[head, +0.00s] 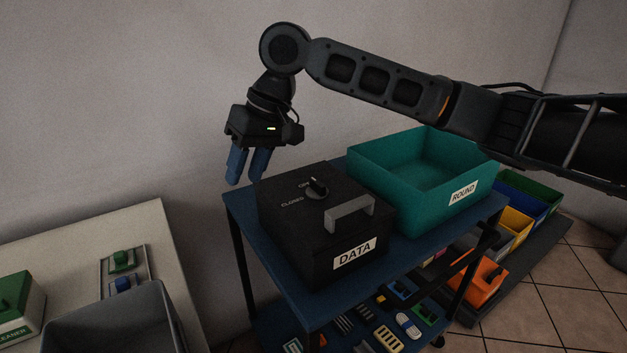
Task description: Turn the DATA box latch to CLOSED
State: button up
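The DATA box (290,240) is a black lidded box on the blue cart's top. A white DATA label is on its front and a grey handle (349,214) is on the lid. The latch (316,188) is a round black knob on the lid, with OPEN printed behind it and CLOSED to its left. Its pointer looks directed toward the OPEN side. My gripper (247,168) hangs behind and left of the latch, above the box's far left corner, apart from the latch. Its two blue fingers point down with a gap between them and nothing visible in it.
A teal ROUND bin (374,176) stands right of the box. The blue cart (240,223) has a lower shelf with several small parts. A pale table (150,230) with a grey bin (110,318) is at left. Coloured bins (515,222) stand at far right.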

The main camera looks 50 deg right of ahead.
aim_at(317, 182)
jog(key=s+d+g+h, duration=0.1)
jog(key=d, duration=0.3)
jog(key=s+d+r+m+g+h, duration=0.1)
jog(key=s+d, duration=0.1)
jog(key=d, duration=0.2)
jog(key=s+d+r+m+h, duration=0.1)
jog(key=s+d, duration=0.1)
jog(key=d, duration=0.2)
jog(key=shift+s+d+r+g, duration=0.1)
jog(key=shift+s+d+g, duration=0.1)
jog(key=shift+g, duration=0.2)
jog(key=shift+d+f, duration=0.1)
jog(key=shift+f, duration=0.15)
jog(key=shift+f+b, duration=0.35)
jog(key=shift+f, duration=3.25)
jog(key=shift+c, duration=0.3)
grip_shut()
